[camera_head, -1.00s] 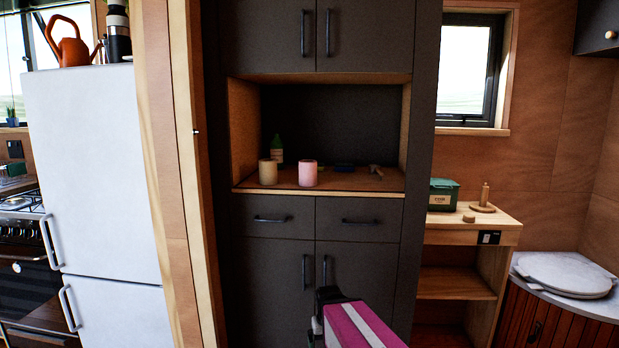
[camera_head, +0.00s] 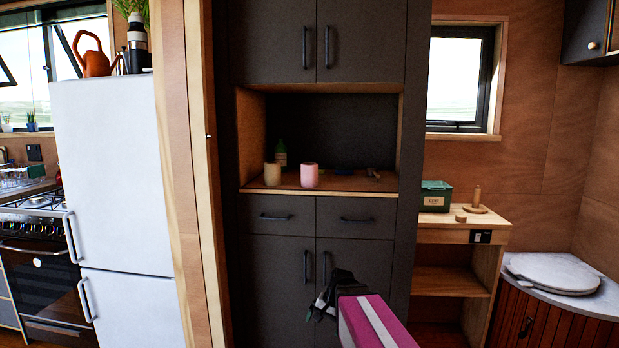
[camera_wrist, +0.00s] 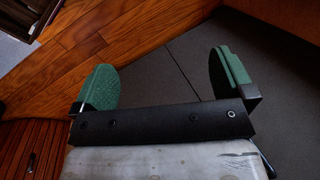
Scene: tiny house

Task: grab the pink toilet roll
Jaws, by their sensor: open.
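The pink toilet roll (camera_head: 309,175) stands upright on the open shelf of the dark cabinet in the head view. A beige roll (camera_head: 272,173) stands to its left, with a gap between them. My gripper (camera_head: 323,300) is low in front of the cabinet's lower doors, below the shelf and apart from the rolls. In the wrist view my gripper (camera_wrist: 162,85) shows two green finger pads spread wide with nothing between them. The wrist view shows wooden floor and a dark panel, and neither roll.
A green bottle (camera_head: 280,152) and small items (camera_head: 373,175) stand farther back or right on the shelf (camera_head: 330,190). A wooden side frame (camera_head: 205,180) and a white fridge (camera_head: 115,170) are at left. A green box (camera_head: 435,196) sits on a wooden stand at right.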

